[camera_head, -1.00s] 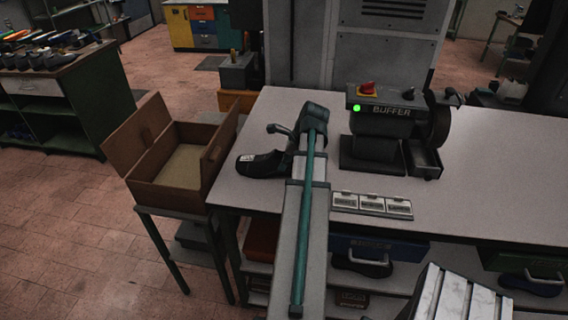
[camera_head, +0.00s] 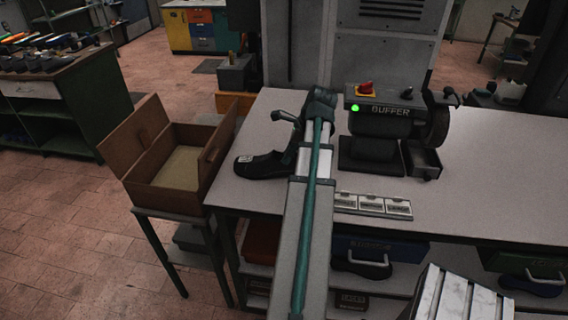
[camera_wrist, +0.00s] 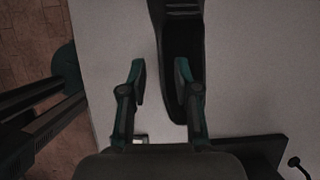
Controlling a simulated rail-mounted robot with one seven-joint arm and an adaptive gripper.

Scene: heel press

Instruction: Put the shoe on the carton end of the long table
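The black shoe (camera_head: 262,164) lies on the left end of the long table (camera_head: 450,160), toe to the left, with a pale label on it. My arm hides part of its right end in the head view. In the wrist view the shoe (camera_wrist: 180,40) runs down from the top edge. My gripper (camera_wrist: 161,80) is open, with nothing held between its fingers. Its right finger overlaps the shoe in the picture, and its left finger is over bare table. In the head view my gripper (camera_head: 285,117) shows just beyond the shoe; its fingertips are hard to make out.
An open brown carton (camera_head: 172,195) stands on a small stand left of the table end. The buffer machine (camera_head: 380,125) stands right of my arm. A row of labelled tiles (camera_head: 372,204) lies at the front edge. The table's right part is clear.

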